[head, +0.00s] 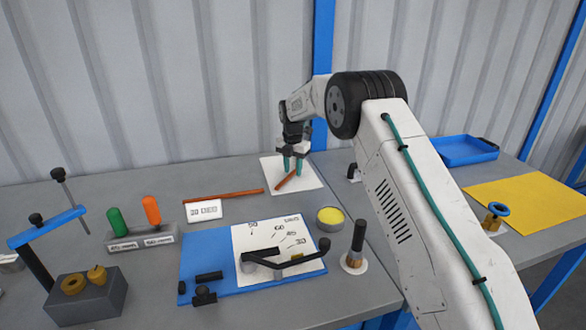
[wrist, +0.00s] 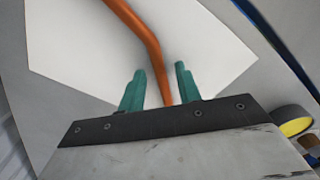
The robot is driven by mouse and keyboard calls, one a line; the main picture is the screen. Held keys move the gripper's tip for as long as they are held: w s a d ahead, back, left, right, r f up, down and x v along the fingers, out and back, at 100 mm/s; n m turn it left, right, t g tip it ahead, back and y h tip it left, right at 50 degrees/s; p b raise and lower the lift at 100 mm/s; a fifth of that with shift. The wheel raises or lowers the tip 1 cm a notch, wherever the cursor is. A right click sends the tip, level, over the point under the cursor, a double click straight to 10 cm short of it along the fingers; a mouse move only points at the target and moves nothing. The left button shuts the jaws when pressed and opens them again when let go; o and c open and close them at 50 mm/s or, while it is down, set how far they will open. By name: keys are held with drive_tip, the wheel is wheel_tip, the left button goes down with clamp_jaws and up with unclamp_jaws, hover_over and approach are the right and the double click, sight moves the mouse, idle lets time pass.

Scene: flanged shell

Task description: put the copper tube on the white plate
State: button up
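The bent copper tube (head: 285,182) shows over the white plate (head: 311,179) at the back middle of the bench and looks to be lying on it. In the wrist view the tube (wrist: 152,45) runs across the plate (wrist: 75,45), its near end between my fingers. My gripper (head: 292,167) is pointed down over the plate. Its two green fingers stand apart, with a visible gap on each side of the tube in the wrist view (wrist: 160,78). The tube's near end is hidden behind the gripper body.
A long copper-coloured rod (head: 235,194) lies left of the plate, behind a white label block (head: 202,211). In front are a yellow-filled round dish (head: 330,217) and a blue board (head: 205,262) with a bending tool. A blue tray (head: 462,150) and yellow sheet (head: 530,205) are right.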

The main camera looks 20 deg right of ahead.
sight(293, 172)
wheel_tip(293, 172, up, 12)
idle(0.4)
drive_tip(key=s+d+r+m, duration=0.1)
drive_tip(key=s+r+m, duration=0.7)
drive_tip(key=s, duration=0.7)
drive_tip(key=s+d+r+m, duration=0.1)
drive_tip(key=s+r+m, duration=0.5)
drive_tip(key=s+r, duration=0.65)
drive_tip(key=s+f+m, duration=0.3)
drive_tip(key=s+m, duration=0.1)
drive_tip(key=s, duration=0.6)
drive_tip(key=s+f+m+t, duration=0.1)
drive_tip(key=s+f+m, duration=0.3)
drive_tip(key=s, duration=0.7)
drive_tip(key=s+f+m, duration=0.4)
drive_tip(key=s+m, duration=0.1)
drive_tip(key=s, duration=0.6)
drive_tip(key=shift+d+f, duration=0.2)
